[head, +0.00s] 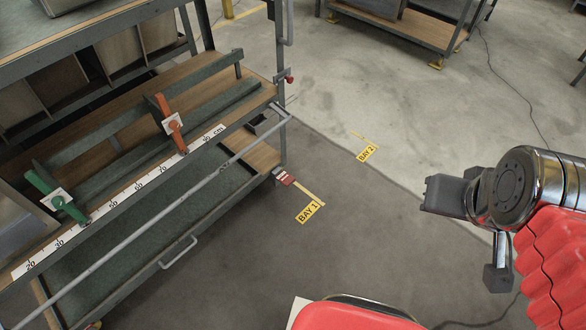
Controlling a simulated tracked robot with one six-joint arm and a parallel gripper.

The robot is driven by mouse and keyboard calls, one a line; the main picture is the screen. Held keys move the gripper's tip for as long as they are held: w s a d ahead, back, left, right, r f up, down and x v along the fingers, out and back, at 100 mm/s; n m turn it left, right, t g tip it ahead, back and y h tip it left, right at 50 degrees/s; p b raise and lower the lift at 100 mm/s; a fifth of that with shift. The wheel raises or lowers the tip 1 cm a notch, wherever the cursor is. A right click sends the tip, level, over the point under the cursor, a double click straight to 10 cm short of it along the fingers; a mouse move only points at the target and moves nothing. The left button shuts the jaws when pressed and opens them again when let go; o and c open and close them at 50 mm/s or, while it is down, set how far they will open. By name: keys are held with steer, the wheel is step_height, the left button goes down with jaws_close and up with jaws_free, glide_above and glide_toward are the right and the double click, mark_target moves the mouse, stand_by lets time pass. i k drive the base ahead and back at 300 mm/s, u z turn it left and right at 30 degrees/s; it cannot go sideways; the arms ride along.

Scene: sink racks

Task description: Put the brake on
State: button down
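A rack (215,170) with wooden and green shelves stands at the left. At its near right lower corner, a small red pedal-like part (285,178) sits close to the floor beside the BAY 1 label; it may be the brake, and I cannot tell its setting. A small red knob (289,79) sits on the rack's corner post higher up. My gripper (436,194) is at the right, above the floor, pointing left, well apart from the rack and the red pedal. Its fingers look like one dark block, so I cannot tell if they are open.
Yellow BAY 1 (308,211) and BAY 2 (367,153) labels mark the floor. The floor between gripper and rack is clear.

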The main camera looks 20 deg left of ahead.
mark_target(284, 177)
steer(key=i, duration=0.85)
steer(key=u, duration=1.35)
steer(key=i, duration=0.45)
steer(key=u, duration=0.7)
